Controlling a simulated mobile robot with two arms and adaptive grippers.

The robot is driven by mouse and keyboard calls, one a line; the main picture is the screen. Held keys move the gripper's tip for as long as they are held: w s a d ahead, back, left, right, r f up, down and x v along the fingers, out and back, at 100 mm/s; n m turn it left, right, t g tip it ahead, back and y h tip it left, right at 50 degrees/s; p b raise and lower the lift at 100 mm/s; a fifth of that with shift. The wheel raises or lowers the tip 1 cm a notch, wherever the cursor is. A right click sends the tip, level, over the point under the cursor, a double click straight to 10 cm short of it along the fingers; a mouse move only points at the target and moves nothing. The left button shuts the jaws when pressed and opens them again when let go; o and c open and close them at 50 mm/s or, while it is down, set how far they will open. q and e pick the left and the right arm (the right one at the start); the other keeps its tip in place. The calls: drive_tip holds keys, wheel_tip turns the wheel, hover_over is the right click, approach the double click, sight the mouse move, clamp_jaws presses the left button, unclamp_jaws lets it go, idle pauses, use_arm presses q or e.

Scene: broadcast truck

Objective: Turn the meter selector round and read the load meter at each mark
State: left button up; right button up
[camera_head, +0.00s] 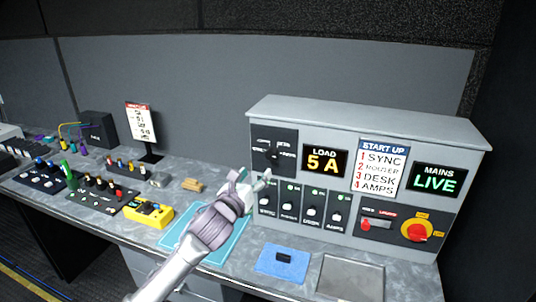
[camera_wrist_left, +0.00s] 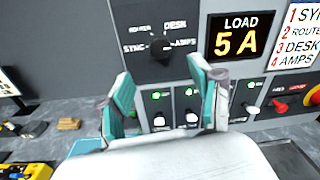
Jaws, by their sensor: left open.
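The meter selector (camera_head: 272,155) is a black knob on a dark plate at the panel's upper left. In the left wrist view the selector (camera_wrist_left: 160,48) has marks reading SYNC, ROUTER, DESK and AMPS around it; I cannot tell which one it points at. The load meter (camera_head: 325,161) beside it shows 5 A in yellow, and the meter (camera_wrist_left: 240,38) reads the same in the wrist view. My left gripper (camera_head: 254,181) is open and empty, in front of the panel and below the selector. Its teal fingertips (camera_wrist_left: 160,84) are apart, below the knob. My right gripper is out of view.
Several breaker switches (camera_head: 312,213) with green lights sit below the selector. A START UP list (camera_head: 381,166), a MAINS LIVE display (camera_head: 438,180) and a red rotary switch (camera_head: 417,231) are to the right. A blue cloth (camera_head: 268,264) and a yellow box (camera_head: 148,214) lie on the counter.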

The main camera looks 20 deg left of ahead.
sight(270, 156)
use_arm(q)
drive_tip(key=w, duration=0.3)
drive_tip(key=w+p, duration=0.1)
drive_tip(key=w, duration=0.2)
drive_tip(key=w+p, duration=0.1)
drive_tip(key=w, duration=0.2)
drive_tip(key=shift+w+d, duration=0.3)
drive_tip(key=shift+d, duration=0.05)
drive_tip(key=shift+w+d+f, duration=0.1)
drive_tip(key=shift+w, duration=0.4)
drive_tip(key=c, duration=1.1)
